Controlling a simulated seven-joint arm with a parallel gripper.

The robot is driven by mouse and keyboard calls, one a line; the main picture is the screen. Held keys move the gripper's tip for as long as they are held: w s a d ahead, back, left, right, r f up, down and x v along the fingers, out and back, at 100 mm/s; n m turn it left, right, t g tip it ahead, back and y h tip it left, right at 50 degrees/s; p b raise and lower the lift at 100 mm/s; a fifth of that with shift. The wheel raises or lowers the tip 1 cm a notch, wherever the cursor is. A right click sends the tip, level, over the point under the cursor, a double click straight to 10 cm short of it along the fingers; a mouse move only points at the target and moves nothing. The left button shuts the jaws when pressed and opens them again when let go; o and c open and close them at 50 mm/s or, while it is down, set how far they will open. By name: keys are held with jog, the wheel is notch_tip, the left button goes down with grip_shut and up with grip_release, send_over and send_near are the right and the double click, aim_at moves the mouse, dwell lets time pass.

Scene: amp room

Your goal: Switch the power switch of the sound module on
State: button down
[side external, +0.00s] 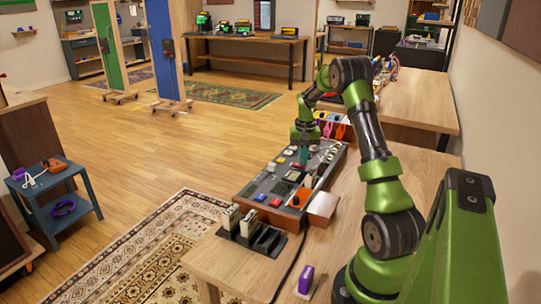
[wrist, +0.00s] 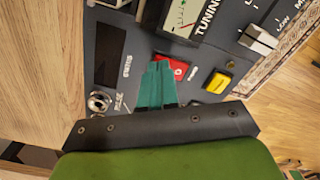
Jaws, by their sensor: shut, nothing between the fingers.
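The sound module (side external: 268,181) is a dark panel with many knobs, buttons and switches, lying on the wooden table. In the wrist view its dark face (wrist: 135,40) fills the middle. A red rocker switch (wrist: 180,67) with a white mark sits there, partly covered by my fingers; I cannot read its label. My gripper (wrist: 158,68) is shut and empty, its teal fingertips over or against the left part of the red switch; contact cannot be told. In the side view my gripper (side external: 303,155) points down over the panel's far part.
Near the fingers are a yellow button (wrist: 218,82), a silver round knob or toggle (wrist: 98,101), a meter (wrist: 184,18) and a white slider cap (wrist: 258,38). A dark rack with upright modules (side external: 250,234) and a purple object (side external: 306,279) stand on the near table.

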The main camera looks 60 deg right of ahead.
aim_at(302, 171)
jog(key=shift+f, duration=0.2)
jog(key=shift+r, duration=3.5)
jog(key=shift+d, duration=0.1)
jog(key=shift+s+a+f, duration=0.1)
jog(key=shift+a+f, duration=0.15)
jog(key=shift+a, duration=0.35)
jog(key=shift+s+a+f, duration=0.1)
jog(key=shift+a+f, duration=0.1)
jog(key=shift+a, duration=0.35)
jog(key=w+a+r+n+t, duration=0.15)
jog(key=a+r, duration=0.35)
jog(key=a, duration=0.7)
jog(key=s+a+r+n+t, duration=0.2)
jog(key=s+a, duration=0.1)
jog(key=a, duration=0.6)
jog(key=s+a+r+n+t+y, duration=0.1)
jog(key=s+a+r+n, duration=0.1)
jog(key=a, duration=0.7)
jog(key=s+a+r+n+t+y, duration=0.1)
jog(key=s+a+r+n+t, duration=0.1)
jog(key=a, duration=0.7)
jog(key=shift+s+r+t, duration=0.35)
jog(key=shift+s+r, duration=0.5)
jog(key=shift+s, duration=0.35)
